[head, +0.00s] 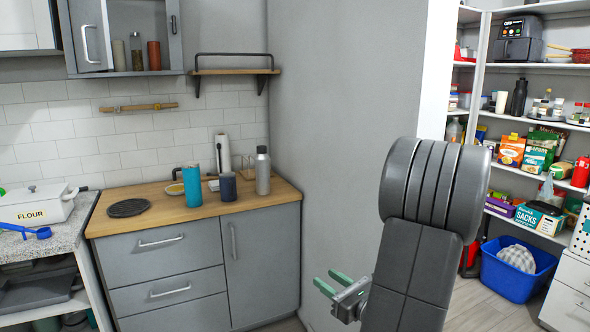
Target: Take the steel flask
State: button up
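The steel flask (263,172) is a grey metal bottle with a dark cap. It stands upright near the right end of the wooden counter, close to the grey wall. My gripper (326,281) has two green fingers spread apart with nothing between them. Part of my arm fills the right middle of the view.
A teal tumbler (192,186) and a dark blue cup (228,187) stand left of the flask. A paper towel roll (223,153) is behind. A shelf (235,72) hangs above. Pantry shelves (540,66) and a blue bin (515,272) are at right.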

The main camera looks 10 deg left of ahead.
aim_at(263, 175)
jog(key=i+j+z, duration=0.1)
jog(key=i+j, duration=0.2)
jog(key=i+j+z, duration=0.15)
jog(key=i+j, duration=0.15)
jog(key=j, duration=0.15)
jog(key=i+j+z, duration=0.1)
jog(key=i+j, duration=0.2)
jog(key=j, duration=0.15)
jog(key=i+j+z, duration=0.15)
jog(key=j, duration=0.3)
jog(key=i+j, duration=0.25)
jog(key=j, duration=0.15)
jog(key=i+j, duration=0.3)
jog(key=j, duration=0.15)
jog(key=i+j, duration=0.25)
jog(key=j, duration=0.15)
